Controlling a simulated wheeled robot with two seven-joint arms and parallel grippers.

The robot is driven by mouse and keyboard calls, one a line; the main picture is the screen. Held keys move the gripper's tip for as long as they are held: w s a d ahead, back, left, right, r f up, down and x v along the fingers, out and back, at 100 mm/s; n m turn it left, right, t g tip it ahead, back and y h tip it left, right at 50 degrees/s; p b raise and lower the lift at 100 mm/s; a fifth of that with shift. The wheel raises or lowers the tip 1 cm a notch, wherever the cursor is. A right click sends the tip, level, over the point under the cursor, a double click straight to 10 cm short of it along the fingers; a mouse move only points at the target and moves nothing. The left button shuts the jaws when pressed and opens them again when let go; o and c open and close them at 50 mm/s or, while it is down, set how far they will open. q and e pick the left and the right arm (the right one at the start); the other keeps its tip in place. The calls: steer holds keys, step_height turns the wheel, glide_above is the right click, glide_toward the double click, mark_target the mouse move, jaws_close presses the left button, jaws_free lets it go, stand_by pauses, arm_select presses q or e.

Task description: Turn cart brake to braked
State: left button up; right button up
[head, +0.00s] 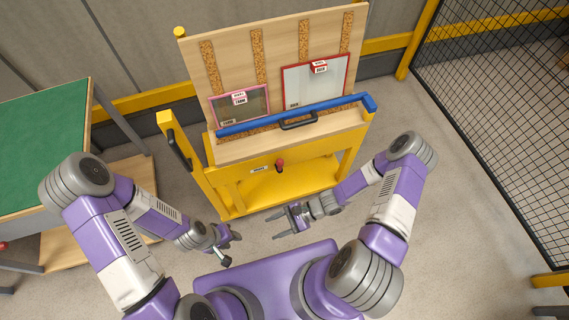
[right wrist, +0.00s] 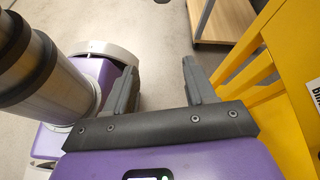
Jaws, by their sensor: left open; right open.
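The yellow cart (head: 287,188) stands upright in front of me, with a wooden back board (head: 275,60). A small red-knobbed brake lever (head: 280,163) sits on its front panel, right of a small white label (head: 259,169). I cannot read the brake's setting. My right gripper (head: 283,220) is open and empty, low in front of the cart and below the lever, apart from it. In the right wrist view its two fingers (right wrist: 163,88) are spread with nothing between them. My left gripper (head: 232,250) is open and empty, in front of the cart's left side.
A green-topped table (head: 40,140) stands left. A black mesh fence (head: 500,110) is at right. The floor right of the cart is clear.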

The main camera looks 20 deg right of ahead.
steer(key=w+d+r+m+t+y, duration=0.1)
steer(key=w+d+r+m+t, duration=0.1)
steer(key=w+d+m+t, duration=0.45)
steer(key=m+t+h, duration=0.3)
steer(key=m+t, duration=0.3)
steer(key=t, duration=0.2)
glide_toward(279, 165)
step_height(279, 165, down, 2)
steer(key=w, duration=0.2)
steer(key=x, duration=0.7)
steer(key=shift+w+f, duration=0.25)
steer(key=shift+m, duration=0.25)
steer(key=shift+c, duration=0.3)
jaws_close()
